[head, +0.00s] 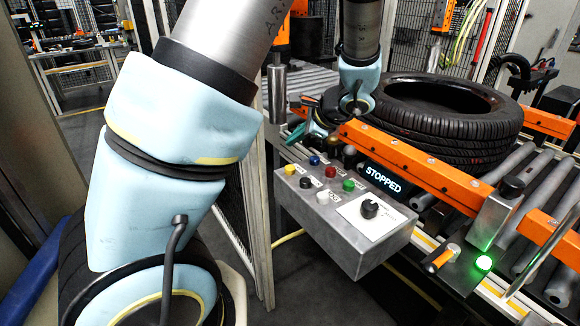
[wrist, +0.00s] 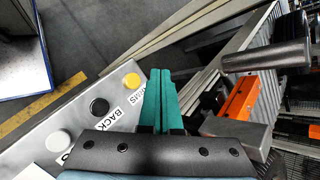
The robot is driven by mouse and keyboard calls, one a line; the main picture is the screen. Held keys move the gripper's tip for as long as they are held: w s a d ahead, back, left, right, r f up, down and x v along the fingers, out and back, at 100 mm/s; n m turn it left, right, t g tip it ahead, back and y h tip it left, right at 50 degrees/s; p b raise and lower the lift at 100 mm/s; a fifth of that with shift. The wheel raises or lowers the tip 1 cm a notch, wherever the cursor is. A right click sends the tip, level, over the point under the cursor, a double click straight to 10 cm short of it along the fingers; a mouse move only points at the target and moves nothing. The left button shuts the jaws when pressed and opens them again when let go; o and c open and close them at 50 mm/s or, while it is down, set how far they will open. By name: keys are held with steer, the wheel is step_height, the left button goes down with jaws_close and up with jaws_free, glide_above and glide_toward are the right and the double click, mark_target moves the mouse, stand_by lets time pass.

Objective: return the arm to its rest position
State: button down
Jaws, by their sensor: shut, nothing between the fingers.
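My gripper (wrist: 158,100) shows in the wrist view with its two teal fingers pressed together and nothing between them. In the head view my gripper (head: 294,133) is small and partly hidden, above the back left edge of the control box (head: 345,253). In the wrist view the box's top, with a yellow button (wrist: 131,80), a black button (wrist: 99,107) and a white button (wrist: 58,141), lies to the left of the fingers. I cannot tell whether the fingers touch the box. My arm (head: 170,140) fills the left of the head view.
A black tyre (head: 440,115) lies on the roller conveyor (head: 520,190) behind the orange rail (head: 420,165). A display reads STOPPED (head: 383,180), and a green light (head: 484,263) glows at the right. A metal fence post (head: 255,210) stands left of the box. Dark floor lies below the box.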

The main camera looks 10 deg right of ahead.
steer(key=s+a+n+g+h, duration=0.5)
steer(key=s+a+n, duration=0.8)
steer(key=a+n, duration=0.4)
steer(key=shift+a+r+n+g+h, duration=0.2)
steer(key=shift+r+n+g+h, duration=0.2)
steer(key=shift+n, duration=0.3)
steer(key=shift+s, duration=0.1)
